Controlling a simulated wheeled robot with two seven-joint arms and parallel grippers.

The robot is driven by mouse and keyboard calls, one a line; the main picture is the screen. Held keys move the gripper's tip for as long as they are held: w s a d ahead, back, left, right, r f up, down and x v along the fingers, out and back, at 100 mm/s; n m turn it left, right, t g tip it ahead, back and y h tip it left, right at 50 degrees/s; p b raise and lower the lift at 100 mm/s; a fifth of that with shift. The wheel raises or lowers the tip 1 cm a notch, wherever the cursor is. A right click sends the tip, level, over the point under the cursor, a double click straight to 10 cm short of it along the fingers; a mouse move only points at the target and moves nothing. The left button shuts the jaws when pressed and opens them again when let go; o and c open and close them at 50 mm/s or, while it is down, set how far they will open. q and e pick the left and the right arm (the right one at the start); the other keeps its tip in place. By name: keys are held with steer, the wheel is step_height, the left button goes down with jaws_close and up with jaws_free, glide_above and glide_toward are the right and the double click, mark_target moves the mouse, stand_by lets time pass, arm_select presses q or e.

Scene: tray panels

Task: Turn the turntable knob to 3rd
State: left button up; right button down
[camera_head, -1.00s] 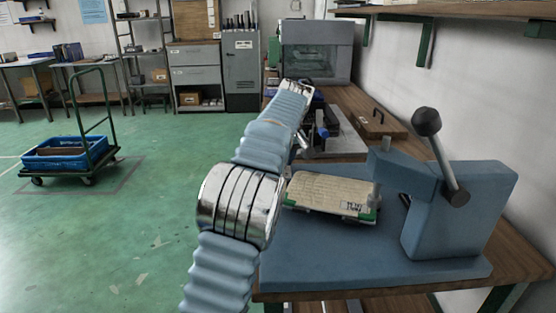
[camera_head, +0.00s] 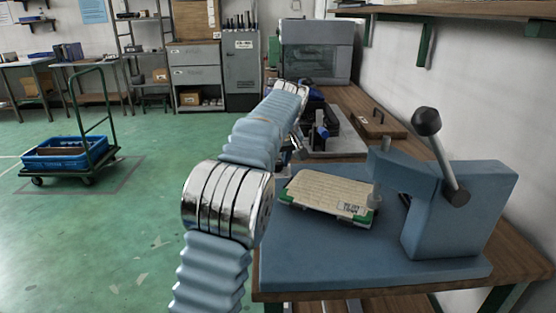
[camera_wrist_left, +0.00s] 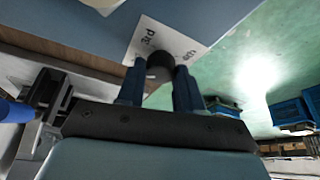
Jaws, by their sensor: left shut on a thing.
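My left gripper (camera_wrist_left: 160,72) is shut on the dark round knob (camera_wrist_left: 160,63) in the left wrist view. Its two blue fingers lie on either side of the knob. A white label (camera_wrist_left: 172,38) beside the knob reads "3rd"; a second mark on it is hard to read. In the head view my left arm hides the knob and fingers. A pale board (camera_head: 330,191) with green edges lies a little askew on the blue base (camera_head: 345,264), beside the blue press (camera_head: 462,215); whatever carries it is hidden. My right gripper is not in view.
A black-knobbed lever (camera_head: 440,150) rises from the press. Behind the base, a blue-and-black device (camera_head: 320,133) and a wooden box (camera_head: 378,124) stand on the bench. A trolley with a blue crate (camera_head: 68,155) stands on the open floor at left.

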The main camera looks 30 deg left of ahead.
arm_select(q)
steer(key=m+h, duration=0.1)
steer(key=m, duration=0.2)
steer(key=m+t+h, duration=0.1)
steer(key=m, duration=0.2)
steer(key=shift+s+a, duration=0.1)
steer(key=shift+a, duration=0.1)
steer(key=m+h, duration=0.2)
steer(key=m, duration=0.4)
steer(key=shift+a, duration=0.1)
steer(key=shift+m, duration=0.3)
steer(key=o, duration=1)
steer(key=shift+s+a+v, duration=0.1)
steer(key=shift+v, duration=3.35)
steer(key=shift+s+a+v, duration=0.1)
steer(key=shift+a+v, duration=0.05)
steer(key=shift+v, duration=3.25)
